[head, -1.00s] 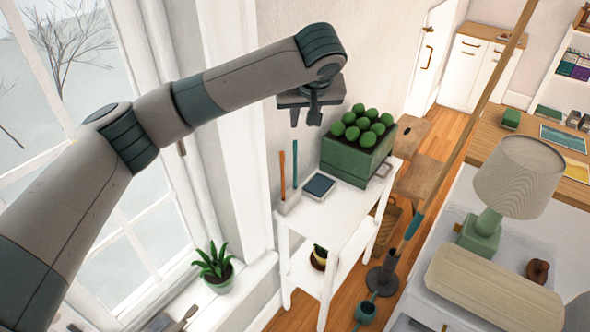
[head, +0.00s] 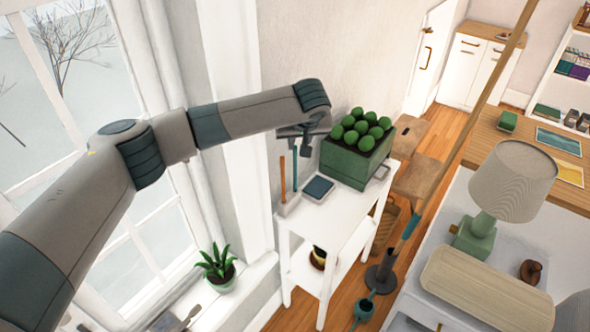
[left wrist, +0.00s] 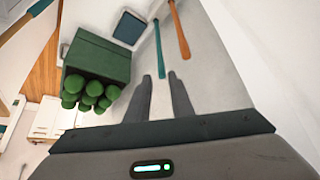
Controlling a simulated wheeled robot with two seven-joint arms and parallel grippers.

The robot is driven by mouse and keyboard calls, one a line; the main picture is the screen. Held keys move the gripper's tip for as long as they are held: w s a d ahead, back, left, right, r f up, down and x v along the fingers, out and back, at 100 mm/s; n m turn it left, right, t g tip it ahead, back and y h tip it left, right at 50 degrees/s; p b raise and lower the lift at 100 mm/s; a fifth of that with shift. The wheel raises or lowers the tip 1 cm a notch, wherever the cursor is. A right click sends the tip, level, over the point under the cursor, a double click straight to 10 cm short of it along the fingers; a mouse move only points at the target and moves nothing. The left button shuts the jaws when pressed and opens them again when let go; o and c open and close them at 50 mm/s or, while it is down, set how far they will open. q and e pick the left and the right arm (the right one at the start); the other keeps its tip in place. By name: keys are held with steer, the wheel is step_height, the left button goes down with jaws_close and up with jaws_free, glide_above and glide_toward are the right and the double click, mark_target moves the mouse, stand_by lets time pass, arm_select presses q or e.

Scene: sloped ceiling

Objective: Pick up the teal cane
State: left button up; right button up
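The teal cane (head: 295,167) is a thin upright stick beside an orange stick (head: 282,176). My left gripper (head: 306,140) is above and close to the canes, pointing down. In the left wrist view, my left gripper (left wrist: 160,77) has its two fingers apart with nothing between them. There the teal cane (left wrist: 158,45) lies just beyond the fingertips, and the orange stick (left wrist: 179,30) is to its right. I cannot tell the exact gap to the cane. My right gripper is not in view.
A green planter (head: 350,166) with round plants stands right of the canes, close to my left gripper. A dark blue flat item (head: 318,188) lies on the white shelf (head: 328,214). The window wall is at left. A long pole (head: 459,150) stands farther right.

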mark_target(295, 147)
arm_select(q)
steer(key=shift+w+f, duration=0.25)
steer(key=shift+f, duration=0.2)
steer(key=shift+a, duration=0.1)
steer(key=shift+w+a+f+p, duration=0.1)
steer(key=shift+w+f+p, duration=0.2)
steer(key=shift+p, duration=0.15)
steer(key=p+x, duration=0.1)
steer(key=x, duration=0.2)
steer(key=shift+w+a+f+p, duration=0.15)
steer(key=shift+w+f+p, duration=0.1)
steer(key=shift+p, duration=0.15)
steer(key=shift+w+f, duration=0.15)
steer(key=shift+f, duration=0.2)
jaws_close()
